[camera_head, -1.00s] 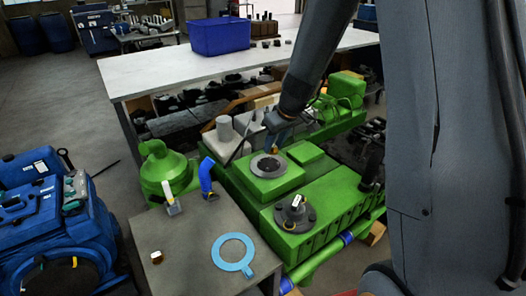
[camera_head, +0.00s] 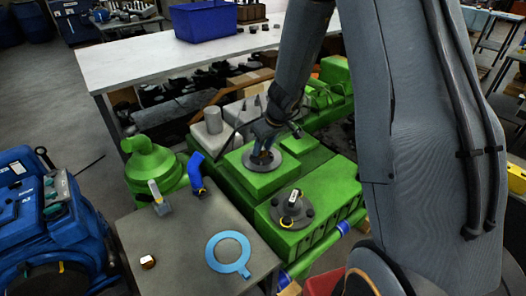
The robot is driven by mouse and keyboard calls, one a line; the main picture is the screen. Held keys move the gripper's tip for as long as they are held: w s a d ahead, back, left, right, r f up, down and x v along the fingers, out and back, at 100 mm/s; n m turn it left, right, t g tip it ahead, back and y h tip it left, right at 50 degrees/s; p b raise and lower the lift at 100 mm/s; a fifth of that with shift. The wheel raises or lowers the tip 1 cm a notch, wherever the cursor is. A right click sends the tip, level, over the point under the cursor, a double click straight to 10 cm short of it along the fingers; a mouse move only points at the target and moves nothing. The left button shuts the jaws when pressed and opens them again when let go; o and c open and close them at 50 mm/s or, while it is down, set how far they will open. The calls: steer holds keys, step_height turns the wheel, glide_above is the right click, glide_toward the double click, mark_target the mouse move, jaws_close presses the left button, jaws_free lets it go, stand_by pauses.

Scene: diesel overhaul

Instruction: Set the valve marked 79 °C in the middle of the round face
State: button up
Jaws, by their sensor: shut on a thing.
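The round face is a dark grey disc (camera_head: 285,163) on top of a raised green block. My gripper (camera_head: 262,154) points down over the middle of this disc. It is shut on a small orange-brown piece, which I take to be the valve; the fingers hide most of it. I cannot read a 79 °C mark, nor tell whether the piece touches the face. Another small brown and white piece (camera_head: 148,262) lies on the grey table.
A second dark flange (camera_head: 303,213) with an upright fitting stands on the green housing in front. The grey table (camera_head: 185,240) holds a light blue ring (camera_head: 212,262), a blue elbow (camera_head: 196,171) and a grey and yellow tool (camera_head: 158,199). A blue bin (camera_head: 205,20) is behind.

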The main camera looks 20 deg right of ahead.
steer(key=shift+f, duration=0.7)
steer(key=shift+f+b, duration=0.15)
steer(key=shift+b, duration=0.2)
steer(key=o, duration=1.1)
steer(key=shift+r+p, duration=0.2)
steer(key=shift+p, duration=0.1)
steer(key=v, duration=1.1)
steer(key=s+m, duration=0.1)
steer(key=s, duration=0.6)
steer(key=s+a+r+m+g+h, duration=0.1)
steer(key=s+m, duration=0.1)
steer(key=s, duration=0.4)
steer(key=s+a+r+m+g, duration=0.1)
steer(key=s, duration=0.6)
steer(key=shift+s+h, duration=0.35)
steer(key=shift+h, duration=0.05)
